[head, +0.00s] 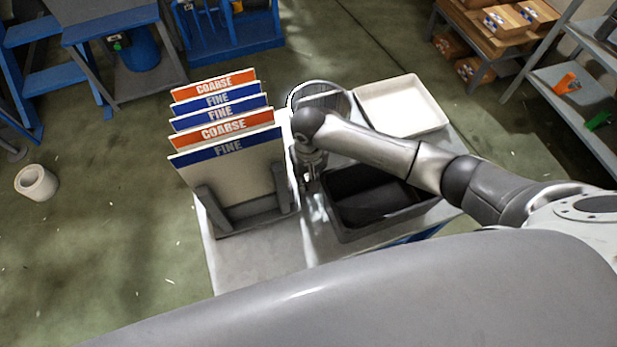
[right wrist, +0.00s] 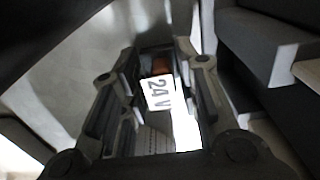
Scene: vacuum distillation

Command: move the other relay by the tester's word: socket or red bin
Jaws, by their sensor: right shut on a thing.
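My right gripper (head: 311,172) points down between the upright boards and the black tray; its fingers are small and partly hidden under the arm in the head view. In the right wrist view, my right gripper (right wrist: 156,75) is shut on a small relay (right wrist: 159,94) with a white face marked "24 V" and an orange part at its far end. The relay cannot be made out in the head view. No tester, socket or red bin can be made out. My left gripper is not in view.
Upright boards (head: 228,150) marked COARSE and FINE stand in a dark rack (head: 240,222) left of the gripper. A black tray (head: 345,230) and a white tray (head: 401,106) sit to its right. The table's front left (head: 255,262) is bare.

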